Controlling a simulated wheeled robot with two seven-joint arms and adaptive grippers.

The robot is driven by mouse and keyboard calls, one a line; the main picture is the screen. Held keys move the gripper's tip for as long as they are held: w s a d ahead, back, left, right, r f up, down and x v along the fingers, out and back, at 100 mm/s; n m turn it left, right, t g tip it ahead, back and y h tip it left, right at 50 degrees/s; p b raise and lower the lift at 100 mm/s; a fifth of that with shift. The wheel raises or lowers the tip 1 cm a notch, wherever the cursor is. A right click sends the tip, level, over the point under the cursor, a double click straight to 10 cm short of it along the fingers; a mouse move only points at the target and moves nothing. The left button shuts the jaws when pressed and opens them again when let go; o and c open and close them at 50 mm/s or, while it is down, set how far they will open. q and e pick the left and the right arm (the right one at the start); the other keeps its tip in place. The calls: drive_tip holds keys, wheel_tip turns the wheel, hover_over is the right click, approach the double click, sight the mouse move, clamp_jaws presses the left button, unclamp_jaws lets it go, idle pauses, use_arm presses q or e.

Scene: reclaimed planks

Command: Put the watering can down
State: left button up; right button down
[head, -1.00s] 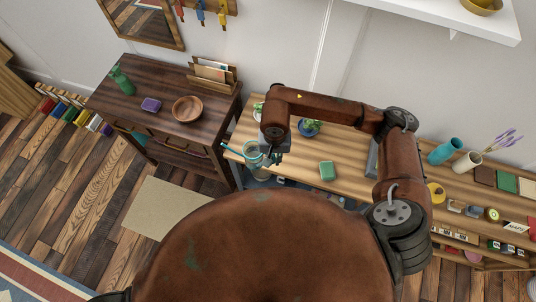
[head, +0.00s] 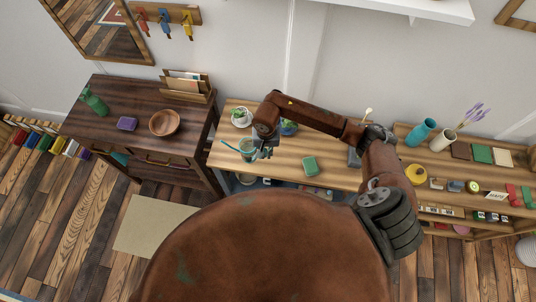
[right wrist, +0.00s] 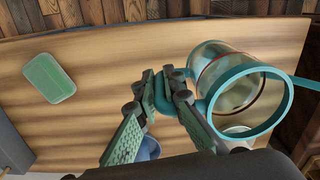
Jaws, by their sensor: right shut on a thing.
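The watering can (head: 248,150) has a clear body with a teal rim, handle and thin spout. It also fills the right side of the right wrist view (right wrist: 228,80). My right gripper (head: 266,153) is shut on its teal handle, and both fingers pinch it in the right wrist view (right wrist: 166,90). The can is over the left front part of the light wood table (head: 350,177). I cannot tell whether its base touches the top. My left gripper is not in view.
A green sponge (head: 310,166) lies right of the can. A potted plant in white (head: 240,117) and one in blue (head: 288,129) stand behind it. A dark desk (head: 125,148) with a wooden bowl (head: 165,122) is to the left. Bare tabletop lies around the sponge.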

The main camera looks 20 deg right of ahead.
drive_tip(key=shift+w+d+f, duration=0.2)
drive_tip(key=shift+w+f, duration=0.1)
drive_tip(key=shift+f, duration=0.15)
drive_tip(key=shift+w+d+f+p, duration=0.15)
drive_tip(key=shift+f+p, duration=0.05)
drive_tip(key=shift+f, duration=0.8)
drive_tip(key=shift+w+d+f+p, duration=0.1)
drive_tip(key=shift+d+f+p, duration=0.05)
drive_tip(key=shift+f, duration=0.8)
drive_tip(key=shift+f, duration=0.15)
drive_tip(key=c, duration=2)
unclamp_jaws()
drive_tip(key=shift+c, duration=0.2)
wheel_tip(320, 180, up, 12)
drive_tip(key=b, duration=0.1)
